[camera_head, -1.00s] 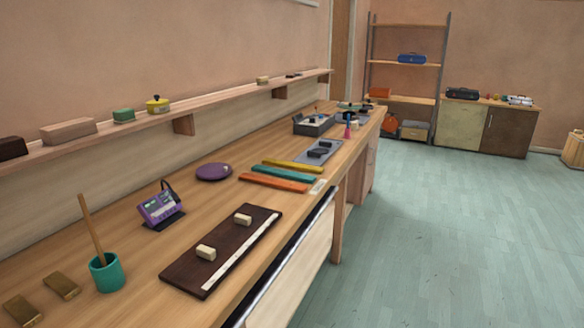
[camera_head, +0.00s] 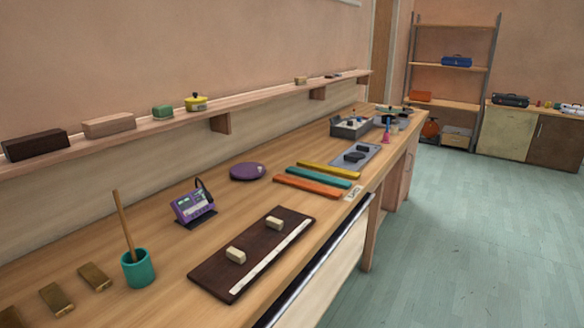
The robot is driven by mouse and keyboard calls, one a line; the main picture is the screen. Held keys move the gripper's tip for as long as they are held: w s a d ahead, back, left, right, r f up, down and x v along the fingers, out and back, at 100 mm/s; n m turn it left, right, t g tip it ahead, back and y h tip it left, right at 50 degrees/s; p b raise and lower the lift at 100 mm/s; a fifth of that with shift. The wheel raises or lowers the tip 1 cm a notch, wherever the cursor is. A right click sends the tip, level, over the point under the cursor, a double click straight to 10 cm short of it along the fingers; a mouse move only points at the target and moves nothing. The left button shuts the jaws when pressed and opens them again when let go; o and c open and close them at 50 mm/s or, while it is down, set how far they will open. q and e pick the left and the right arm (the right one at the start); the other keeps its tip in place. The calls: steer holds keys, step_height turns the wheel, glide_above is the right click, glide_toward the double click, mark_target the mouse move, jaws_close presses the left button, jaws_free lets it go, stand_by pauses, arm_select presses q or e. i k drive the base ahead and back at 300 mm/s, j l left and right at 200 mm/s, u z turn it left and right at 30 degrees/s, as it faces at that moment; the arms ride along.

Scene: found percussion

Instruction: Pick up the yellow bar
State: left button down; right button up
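The yellow bar (camera_head: 328,170) lies flat on the wooden workbench, the farthest of three coloured bars lying side by side. A teal bar (camera_head: 318,177) lies just nearer, and an orange bar (camera_head: 307,186) is nearest. Nothing covers the yellow bar. Neither of my grippers shows in the head view.
On the workbench (camera_head: 150,232) stand a purple disc (camera_head: 248,171), a purple device (camera_head: 194,205), a dark board (camera_head: 232,275) with two pale blocks, and a teal cup (camera_head: 138,268) with a stick. A grey tray (camera_head: 355,156) lies beyond the bars. Open floor (camera_head: 470,240) is at right.

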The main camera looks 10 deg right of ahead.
mark_target(341, 173)
steer(key=i+l+u, duration=0.35)
steer(key=l, duration=0.3)
steer(key=i+l+u, duration=0.2)
steer(key=l, duration=0.2)
steer(key=i+l+u, duration=0.15)
steer(key=l, duration=0.25)
